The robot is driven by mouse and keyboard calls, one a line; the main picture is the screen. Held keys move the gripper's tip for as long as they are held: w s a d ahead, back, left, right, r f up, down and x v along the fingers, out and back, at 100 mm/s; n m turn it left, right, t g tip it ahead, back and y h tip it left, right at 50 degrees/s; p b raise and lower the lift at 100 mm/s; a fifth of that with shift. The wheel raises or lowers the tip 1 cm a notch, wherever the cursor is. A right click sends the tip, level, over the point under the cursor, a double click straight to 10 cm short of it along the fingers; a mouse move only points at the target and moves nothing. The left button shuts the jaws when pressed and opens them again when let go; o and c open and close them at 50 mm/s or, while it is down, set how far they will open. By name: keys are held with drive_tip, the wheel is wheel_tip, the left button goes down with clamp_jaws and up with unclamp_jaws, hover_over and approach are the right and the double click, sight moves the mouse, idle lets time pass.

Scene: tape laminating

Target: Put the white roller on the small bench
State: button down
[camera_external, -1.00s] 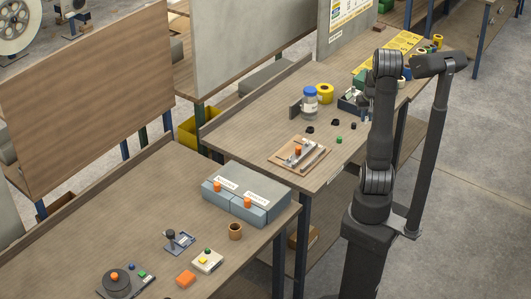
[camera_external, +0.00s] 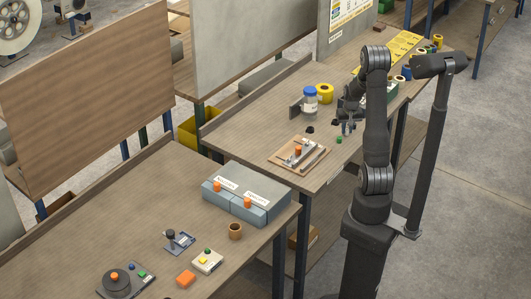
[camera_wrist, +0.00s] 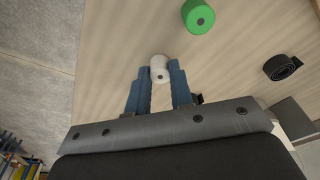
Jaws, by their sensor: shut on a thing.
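The white roller (camera_wrist: 159,68) sits between the two blue-grey fingertips of my gripper (camera_wrist: 159,78) in the wrist view, and the gripper is shut on it. In the external view my gripper (camera_external: 347,127) is low over the right part of the far table, close to a small green roll (camera_external: 339,140); the roller itself is too small to make out there. I cannot tell for sure which surface is the small bench. A wooden board with metal rails and an orange knob (camera_external: 300,153) lies at the far table's front left.
In the wrist view a green roll (camera_wrist: 198,16) and a black roll (camera_wrist: 283,67) lie near the gripper. A blue-capped jar (camera_external: 310,99) and yellow roll (camera_external: 325,93) stand behind. The near table (camera_external: 110,225) holds grey-blue boxes (camera_external: 248,208) and a brown cup (camera_external: 235,231).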

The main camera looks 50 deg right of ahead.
drive_tip(key=shift+f, duration=0.1)
drive_tip(key=c, duration=1.3)
unclamp_jaws()
drive_tip(key=r, duration=0.4)
drive_tip(key=s+r, duration=0.1)
drive_tip(key=r, duration=0.3)
drive_tip(key=a+r, duration=0.1)
drive_tip(key=r, duration=0.3)
drive_tip(key=shift+s+a+r, duration=0.1)
drive_tip(key=shift+s, duration=0.05)
